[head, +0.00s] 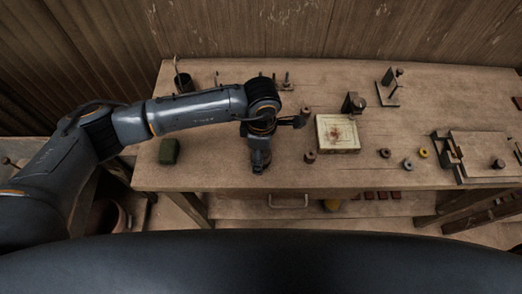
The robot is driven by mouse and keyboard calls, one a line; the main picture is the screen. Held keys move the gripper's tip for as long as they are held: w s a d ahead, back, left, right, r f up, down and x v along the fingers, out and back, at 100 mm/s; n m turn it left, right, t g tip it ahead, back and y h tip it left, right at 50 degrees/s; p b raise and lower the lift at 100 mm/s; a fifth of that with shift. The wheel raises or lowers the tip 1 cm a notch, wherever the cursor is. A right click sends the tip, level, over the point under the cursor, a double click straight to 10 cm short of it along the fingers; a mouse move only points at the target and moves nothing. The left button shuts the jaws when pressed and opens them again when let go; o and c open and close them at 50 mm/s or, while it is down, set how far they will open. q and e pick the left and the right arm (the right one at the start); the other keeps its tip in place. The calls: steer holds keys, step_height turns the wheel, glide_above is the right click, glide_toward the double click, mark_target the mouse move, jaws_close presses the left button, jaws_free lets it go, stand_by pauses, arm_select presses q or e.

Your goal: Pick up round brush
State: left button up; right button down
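A dark cup (184,83) stands at the back left of the workbench, with a thin handle rising from it. This may be the round brush, but it is too small to tell. My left arm reaches in from the left over the bench. Its gripper (259,167) points down over the front middle of the bench, right of and nearer than the cup. The fingers are small and dark, and I cannot tell whether they are open or hold anything. My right gripper is not in view.
A pale tile (337,133) with a reddish pattern lies right of the gripper. Small round pieces (408,164) lie to the right, before a press-like board (480,150). A dark stand (388,92) is behind.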

arm_select(q)
steer(key=shift+f, duration=0.15)
steer(key=shift+c, duration=0.2)
steer(key=c, duration=1.2)
steer(key=shift+c, duration=0.2)
steer(key=shift+w+r, duration=0.1)
steer(key=shift+r, duration=0.45)
steer(key=s+d+r+b, duration=0.3)
steer(key=d+r, duration=0.3)
steer(key=s+d+r+b, duration=0.3)
steer(key=d+r+b, duration=0.1)
steer(key=d+r, duration=0.2)
steer(key=shift+s+d, duration=0.3)
